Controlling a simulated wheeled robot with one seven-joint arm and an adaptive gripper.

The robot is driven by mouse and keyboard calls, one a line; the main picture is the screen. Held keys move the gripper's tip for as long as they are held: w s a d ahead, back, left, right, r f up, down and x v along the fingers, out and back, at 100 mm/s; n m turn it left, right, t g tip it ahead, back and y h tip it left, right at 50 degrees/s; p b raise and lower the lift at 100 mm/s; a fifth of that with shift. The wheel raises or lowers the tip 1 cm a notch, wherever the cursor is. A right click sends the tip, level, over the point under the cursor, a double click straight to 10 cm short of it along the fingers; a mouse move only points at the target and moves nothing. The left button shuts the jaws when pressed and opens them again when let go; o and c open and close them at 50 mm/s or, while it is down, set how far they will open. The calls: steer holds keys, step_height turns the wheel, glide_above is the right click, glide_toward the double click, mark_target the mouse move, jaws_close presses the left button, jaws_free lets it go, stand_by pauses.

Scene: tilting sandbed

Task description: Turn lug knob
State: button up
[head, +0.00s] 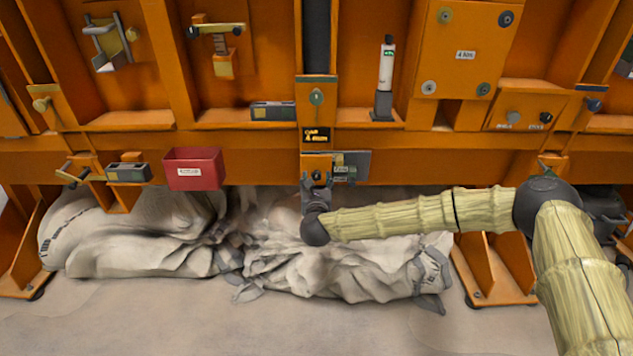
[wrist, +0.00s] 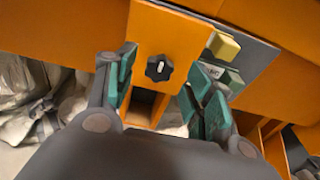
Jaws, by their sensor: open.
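The lug knob (wrist: 159,68) is a small black star-shaped knob with a pale line across its face. It sits on an orange bracket (wrist: 178,35) and shows in the wrist view just above centre. My gripper (wrist: 163,84) is open, with its green-padded fingers to the left and right of the knob. I cannot tell whether either finger touches it. In the head view my gripper (head: 317,182) is at the bracket below the small black sign, and it hides the knob there.
A grey plate with a yellow block (wrist: 224,46) and a green block lies right of the knob. A red bin (head: 194,169) hangs left on the orange frame. A white tube (head: 386,68) stands on a ledge above. Crumpled pale sacks (head: 130,232) lie under the frame.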

steer(key=shift+w, duration=0.95)
steer(key=c, duration=1)
